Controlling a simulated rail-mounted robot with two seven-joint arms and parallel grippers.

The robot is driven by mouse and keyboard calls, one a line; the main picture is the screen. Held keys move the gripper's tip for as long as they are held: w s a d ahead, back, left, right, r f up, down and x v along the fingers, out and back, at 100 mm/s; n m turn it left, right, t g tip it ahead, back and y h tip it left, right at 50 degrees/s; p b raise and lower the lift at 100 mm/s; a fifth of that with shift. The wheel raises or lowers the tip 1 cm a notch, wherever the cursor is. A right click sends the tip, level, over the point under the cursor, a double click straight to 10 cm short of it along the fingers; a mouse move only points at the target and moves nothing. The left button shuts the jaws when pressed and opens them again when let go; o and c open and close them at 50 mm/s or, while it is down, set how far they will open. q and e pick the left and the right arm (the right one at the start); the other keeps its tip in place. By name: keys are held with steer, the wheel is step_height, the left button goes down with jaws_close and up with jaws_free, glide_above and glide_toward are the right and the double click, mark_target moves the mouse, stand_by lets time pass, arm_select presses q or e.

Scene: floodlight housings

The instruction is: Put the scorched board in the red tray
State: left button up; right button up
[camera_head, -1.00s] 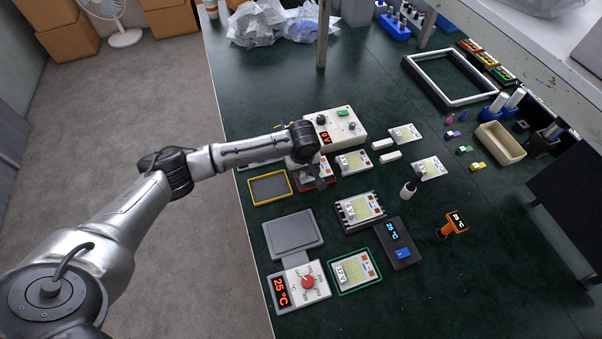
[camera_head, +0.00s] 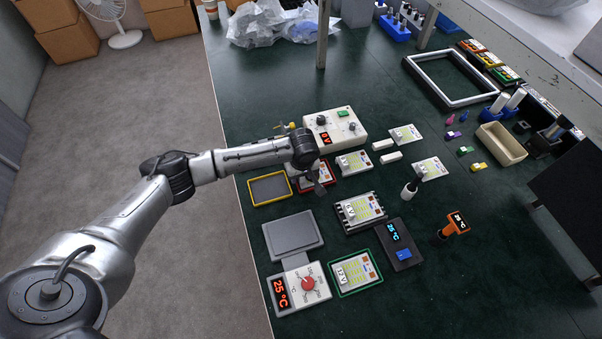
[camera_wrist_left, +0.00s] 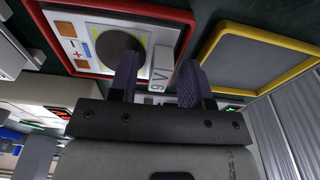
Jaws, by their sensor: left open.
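The red tray (camera_head: 332,183) lies on the dark green bench beside the yellow-rimmed tray. The scorched board (camera_head: 312,174) lies within the red rim, partly hidden by my left gripper. In the left wrist view the board (camera_wrist_left: 72,40) shows a large dark round spot and a white block marked 9 V, inside the red tray's rim (camera_wrist_left: 130,10). My left gripper (camera_head: 320,187) is open over the tray. In the wrist view its two fingers (camera_wrist_left: 157,82) stand apart on either side of the 9 V block. Whether they touch it I cannot tell. My right gripper is out of view.
The empty yellow-rimmed tray (camera_head: 270,190) is close on the left. A control box reading 0 V (camera_head: 335,132) stands just behind. Other boards lie around, one in a green-rimmed tray (camera_head: 345,293). A grey plate unit (camera_head: 292,236) is in front. The right foreground is clear.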

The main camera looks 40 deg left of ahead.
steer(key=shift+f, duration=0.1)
arm_select(q)
step_height(320, 180, up, 12)
steer(key=d+p, duration=0.1)
steer(key=p, duration=0.2)
steer(key=shift+s+r, duration=0.15)
steer(key=shift+s, duration=0.2)
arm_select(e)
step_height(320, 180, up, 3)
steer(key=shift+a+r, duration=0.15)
arm_select(q)
steer(key=shift+d, duration=0.15)
